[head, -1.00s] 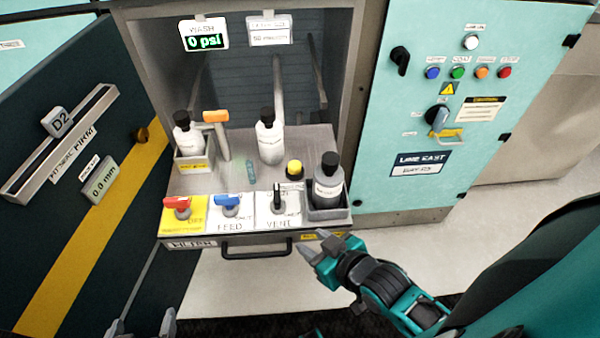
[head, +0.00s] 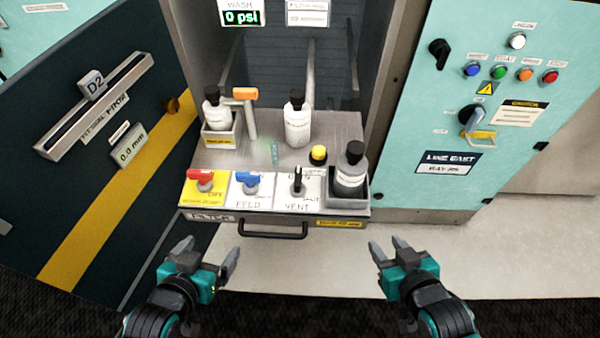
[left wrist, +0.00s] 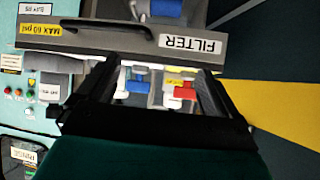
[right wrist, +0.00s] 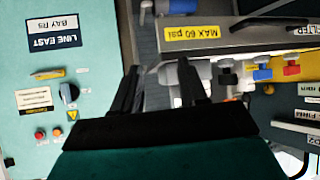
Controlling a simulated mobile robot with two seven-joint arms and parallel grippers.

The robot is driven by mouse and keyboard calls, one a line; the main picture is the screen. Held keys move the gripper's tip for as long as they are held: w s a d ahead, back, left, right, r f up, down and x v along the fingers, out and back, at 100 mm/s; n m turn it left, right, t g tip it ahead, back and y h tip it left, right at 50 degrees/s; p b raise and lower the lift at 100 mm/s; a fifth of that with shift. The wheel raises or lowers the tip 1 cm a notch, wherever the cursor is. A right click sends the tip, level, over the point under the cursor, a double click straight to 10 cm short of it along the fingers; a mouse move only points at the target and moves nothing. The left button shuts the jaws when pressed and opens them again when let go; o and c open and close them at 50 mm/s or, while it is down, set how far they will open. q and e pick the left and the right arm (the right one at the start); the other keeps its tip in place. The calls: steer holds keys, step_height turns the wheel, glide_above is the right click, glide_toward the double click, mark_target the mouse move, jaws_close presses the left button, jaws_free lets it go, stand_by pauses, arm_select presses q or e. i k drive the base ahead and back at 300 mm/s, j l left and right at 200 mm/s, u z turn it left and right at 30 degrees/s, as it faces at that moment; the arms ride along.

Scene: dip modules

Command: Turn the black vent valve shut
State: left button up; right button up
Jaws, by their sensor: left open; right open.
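The black vent valve (head: 298,181) stands on the white VENT plate at the right of the valve row. Its handle points roughly away from me, in line with the slide-out shelf's depth. It also shows in the right wrist view (right wrist: 227,76). The blue feed valve (head: 249,181) and the red valve (head: 204,180) are to its left. My left gripper (head: 207,253) is open and empty, in front of and below the shelf's left end. My right gripper (head: 391,252) is open and empty, in front of and to the right of the shelf. Neither touches a valve.
A black drawer handle (head: 273,232) juts from the shelf front. An open dark door (head: 100,150) is at left, a teal control panel (head: 450,130) at right.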

mark_target(298, 185)
steer(key=u, duration=0.5)
steer(key=l+u, duration=0.15)
steer(key=u, duration=0.85)
steer(key=k+l, duration=0.25)
